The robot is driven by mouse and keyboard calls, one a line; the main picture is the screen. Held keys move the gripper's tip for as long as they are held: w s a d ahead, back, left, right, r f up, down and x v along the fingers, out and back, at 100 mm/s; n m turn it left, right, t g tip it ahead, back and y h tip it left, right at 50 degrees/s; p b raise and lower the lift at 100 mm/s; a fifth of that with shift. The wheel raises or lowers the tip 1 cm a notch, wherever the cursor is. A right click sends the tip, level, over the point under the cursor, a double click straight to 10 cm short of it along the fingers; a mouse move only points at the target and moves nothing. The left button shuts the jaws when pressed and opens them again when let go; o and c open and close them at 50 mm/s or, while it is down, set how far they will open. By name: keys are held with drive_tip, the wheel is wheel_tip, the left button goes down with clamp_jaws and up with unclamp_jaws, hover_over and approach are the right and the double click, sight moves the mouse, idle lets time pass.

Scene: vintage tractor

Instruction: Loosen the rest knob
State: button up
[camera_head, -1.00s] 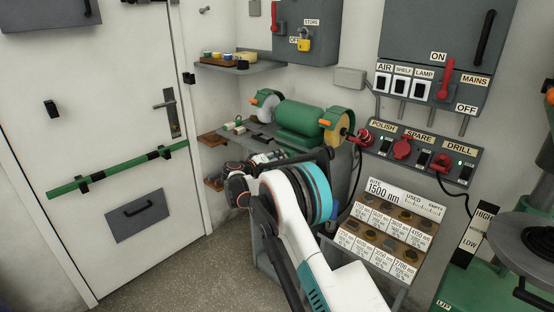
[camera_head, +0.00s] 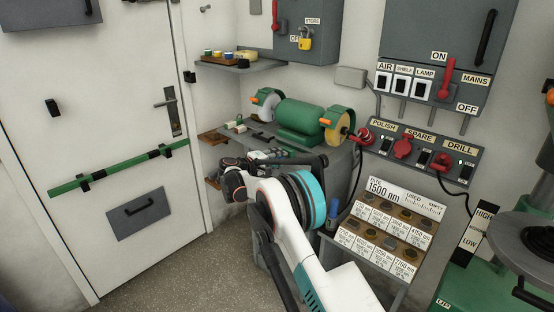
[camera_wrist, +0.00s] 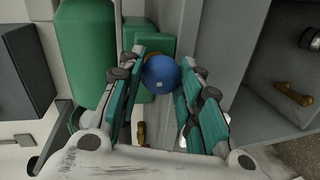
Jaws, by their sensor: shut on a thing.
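A round blue knob (camera_wrist: 161,74) with a small pale square mark shows in the wrist view. I take it to be the rest knob. My gripper (camera_wrist: 163,92) has its two teal-padded fingers on either side of the knob and is shut on it near the fingertips. In the head view my gripper (camera_head: 272,157) is at the front of the bench grinder (camera_head: 300,117), partly covered by my own arm. I cannot make out the knob in that view.
A grey bench (camera_head: 343,163) carries the grinder. A rack of labelled blocks (camera_head: 387,232) stands to the right of my arm. A socket panel (camera_head: 420,153) and a switch cabinet (camera_head: 440,45) are on the wall. A white door (camera_head: 90,110) is at left, with open floor before it.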

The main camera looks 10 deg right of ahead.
drive_tip(key=shift+w+r, duration=0.1)
drive_tip(key=o, duration=1.1)
drive_tip(key=shift+c, duration=0.2)
drive_tip(key=v, duration=1.2)
